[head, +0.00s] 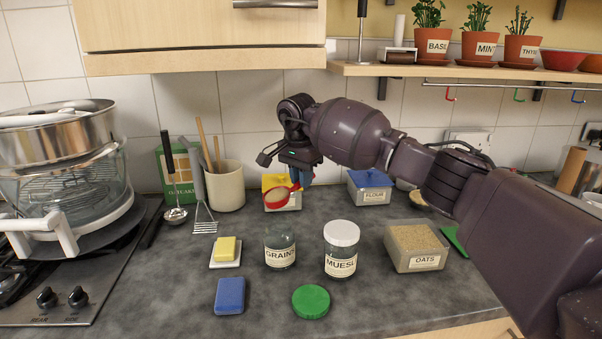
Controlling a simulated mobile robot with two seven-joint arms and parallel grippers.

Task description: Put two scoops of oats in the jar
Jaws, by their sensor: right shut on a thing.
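My right gripper (301,176) is shut on a red scoop (274,203) and holds it above the back of the counter. The scoop's bowl points left; I cannot tell whether anything is in it. An open glass jar labelled GRAINS (280,258) stands at the middle of the counter, in front of the scoop. I cannot make out its contents. A green round lid (311,302) lies in front of it. An open tub labelled OATS (417,261), full of pale oats (416,238), stands to the right. My left gripper is not in view.
A white-lidded MUESLI jar (341,262) stands between the open jar and the oats. A yellow-topped tub (283,201) is behind the scoop, and a FLOUR tub (371,188) is at the back. A butter block (226,248) and a blue sponge (230,295) lie left.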

